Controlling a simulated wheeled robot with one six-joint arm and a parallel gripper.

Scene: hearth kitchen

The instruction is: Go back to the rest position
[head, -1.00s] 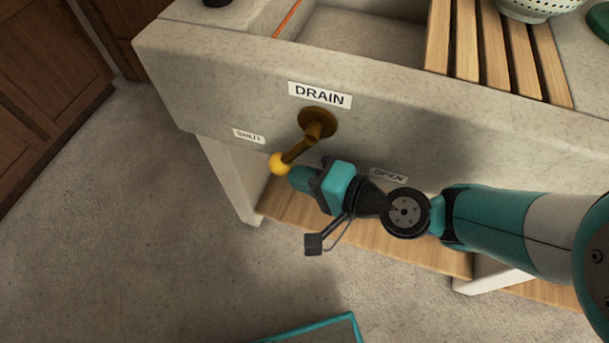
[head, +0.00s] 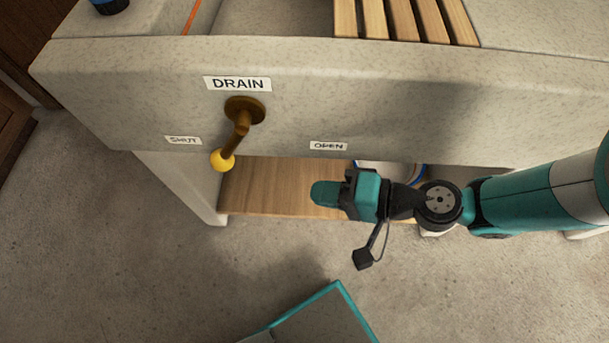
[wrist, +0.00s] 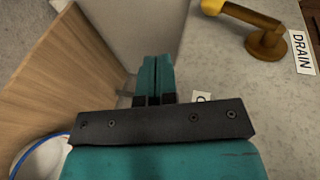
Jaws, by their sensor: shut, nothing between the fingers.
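My gripper (head: 326,194) is shut and empty, in front of the sink unit and to the right of the drain lever. Its closed teal fingers also show in the wrist view (wrist: 155,80). The brass drain lever (head: 241,128) with a yellow ball end (head: 222,160) hangs down and a little left, toward the SHUT label (head: 183,140). The gripper is clear of the lever. The OPEN label (head: 328,146) is on the stone front above the gripper. In the wrist view the lever (wrist: 262,35) is at the upper right.
The stone sink front (head: 150,95) runs across the view, with a wooden slatted rack (head: 405,20) on top. A wooden lower shelf (head: 270,185) is below, with a white, blue-rimmed vessel (wrist: 45,160) on it. A teal-edged panel (head: 320,315) is low in front. Open floor (head: 120,270) lies to the left.

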